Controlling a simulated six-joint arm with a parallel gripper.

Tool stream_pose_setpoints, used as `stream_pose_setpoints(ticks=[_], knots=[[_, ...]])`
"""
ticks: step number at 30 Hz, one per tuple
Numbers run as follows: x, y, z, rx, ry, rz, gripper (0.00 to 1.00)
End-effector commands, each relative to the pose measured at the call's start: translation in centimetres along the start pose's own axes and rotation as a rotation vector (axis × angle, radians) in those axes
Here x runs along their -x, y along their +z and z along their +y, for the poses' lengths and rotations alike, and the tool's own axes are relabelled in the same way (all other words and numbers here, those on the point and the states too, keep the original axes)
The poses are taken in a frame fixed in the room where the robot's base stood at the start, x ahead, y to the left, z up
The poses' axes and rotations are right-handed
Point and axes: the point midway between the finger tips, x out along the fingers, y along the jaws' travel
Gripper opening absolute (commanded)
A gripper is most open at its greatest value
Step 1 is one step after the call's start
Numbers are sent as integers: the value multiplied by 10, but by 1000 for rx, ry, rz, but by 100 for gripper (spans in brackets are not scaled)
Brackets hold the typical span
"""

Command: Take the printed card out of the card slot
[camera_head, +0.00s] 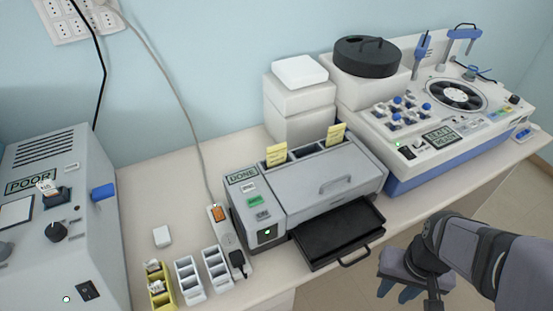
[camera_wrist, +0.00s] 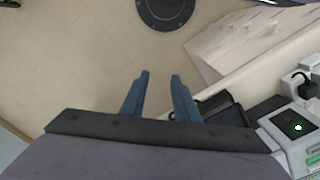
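A small white printed card (camera_head: 46,187) stands in a dark card slot (camera_head: 60,196) on the grey machine at the far left, beside its POOR display. Its lower part is hidden in the slot. My gripper (camera_head: 397,290) is far to the right, low and beyond the table's front edge. Its two blue fingers are apart with nothing between them, as the wrist view (camera_wrist: 160,82) also shows. The card and its slot are not seen in the wrist view.
A grey device (camera_head: 316,190) with a DONE display has its black tray (camera_head: 338,232) pulled out. Small racks (camera_head: 188,282) and a power strip (camera_head: 226,232) stand between it and the left machine. A white-blue machine (camera_head: 437,165) stands at the right. Floor is open below my gripper.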

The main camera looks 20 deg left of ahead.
Motion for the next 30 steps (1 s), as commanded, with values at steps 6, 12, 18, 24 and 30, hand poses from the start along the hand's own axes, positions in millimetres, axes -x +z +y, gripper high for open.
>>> stream_pose_setpoints(ticks=[6, 12, 18, 24, 30], knots=[[0, 0, 0, 0, 0, 0, 69], [0, 0, 0, 0, 0, 0, 69], [4, -18, -2, -15, 16, 52, 69], [28, -90, -23, -78, 21, 278, 69], [74, -177, -97, -128, -140, 575, 69]])
